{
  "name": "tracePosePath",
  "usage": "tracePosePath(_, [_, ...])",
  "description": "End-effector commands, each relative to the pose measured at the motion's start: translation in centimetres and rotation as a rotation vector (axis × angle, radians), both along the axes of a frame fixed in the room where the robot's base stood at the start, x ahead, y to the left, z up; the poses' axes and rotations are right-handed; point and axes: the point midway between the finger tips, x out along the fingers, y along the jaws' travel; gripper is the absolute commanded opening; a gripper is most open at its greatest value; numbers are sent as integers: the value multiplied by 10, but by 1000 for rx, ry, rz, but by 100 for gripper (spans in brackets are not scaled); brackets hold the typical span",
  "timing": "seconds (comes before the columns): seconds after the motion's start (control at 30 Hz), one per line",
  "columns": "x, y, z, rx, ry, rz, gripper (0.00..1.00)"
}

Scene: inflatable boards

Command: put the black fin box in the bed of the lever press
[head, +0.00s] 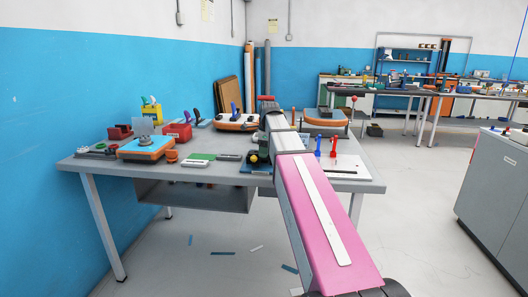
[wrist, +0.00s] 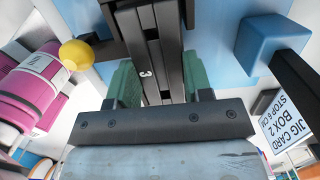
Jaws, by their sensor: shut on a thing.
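The black fin box (wrist: 150,45) is a long dark bar with a slot along it and a small white mark. My gripper (wrist: 162,88) is shut on it, with green fingers on both sides, in the wrist view. In the head view my arm mostly hides the gripper and the box. A yellow knob (wrist: 76,52) on a dark arm, seemingly the lever press's handle, is left of the box in the wrist view. The knob also shows in the head view (head: 254,158), beside my arm at the table's front. I cannot tell whether the box touches the press bed.
Red (head: 318,146) and blue (head: 333,147) upright tools stand right of my arm. An orange-and-blue item (head: 147,149) lies on the table's left.

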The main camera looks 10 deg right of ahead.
Motion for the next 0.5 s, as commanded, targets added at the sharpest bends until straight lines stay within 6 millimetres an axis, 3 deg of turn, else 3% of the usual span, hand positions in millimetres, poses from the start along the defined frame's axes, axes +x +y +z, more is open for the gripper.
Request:
tracePosePath(0.13, [0,0,-3,0,1,0,21])
tracePosePath(0.17, [0,0,-3,0,0,0,52])
tracePosePath(0.2, [0,0,-3,0,0,0,66])
tracePosePath(0.23, [0,0,-3,0,0,0,72])
tracePosePath(0.5, [0,0,-2,0,0,0,72])
